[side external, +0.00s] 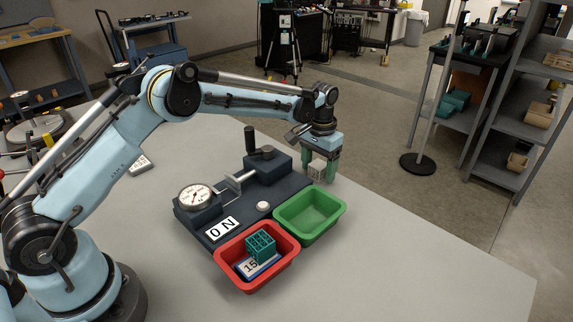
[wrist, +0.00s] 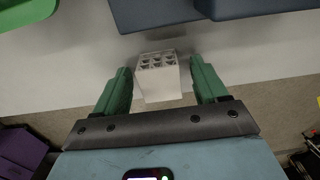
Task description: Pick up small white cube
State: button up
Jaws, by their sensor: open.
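The small white cube (side external: 316,169) has an open lattice of holes on one face. It is beyond the green tray, near the table's far edge. In the wrist view the white cube (wrist: 160,82) sits between the two green fingers, with a narrow gap on each side. My gripper (side external: 321,176) is open around it, pointing down; its fingers also show in the wrist view (wrist: 161,68). The fingers partly hide the cube in the side view.
A green tray (side external: 338,222) stands empty close to my gripper. A red tray (side external: 290,268) holds a teal lattice cube (side external: 261,245) and a card marked 15. A dark test rig (side external: 290,190) with a dial gauge (side external: 195,197) and a "0 N" label stands left. The front right table is clear.

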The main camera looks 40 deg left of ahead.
jog(key=c, duration=1)
jog(key=shift+r, duration=0.15)
jog(key=shift+c, duration=0.2)
